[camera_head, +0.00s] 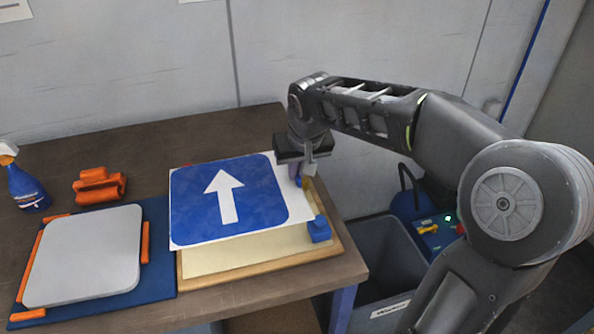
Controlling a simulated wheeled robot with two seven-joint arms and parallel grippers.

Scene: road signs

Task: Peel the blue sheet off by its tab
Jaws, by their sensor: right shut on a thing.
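The blue sheet (260,204) is a rounded blue square with a white up arrow, on a white backing. It lies over a cream board with a wooden rim (262,267), and a strip of the board shows along its near side. My right gripper (301,178) points down at the sheet's far right corner. It is shut on a small part there, seemingly the tab, which its fingers mostly hide. A small blue block (319,229) sits at the board's near right edge. My left gripper is not in view.
A grey rounded plate (85,257) lies on a blue mat (160,270) between orange clamps, left of the board. An orange tool (99,186) and spray bottle (25,184) stand behind. A grey bin (372,256) and blue box (434,233) are right of the table.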

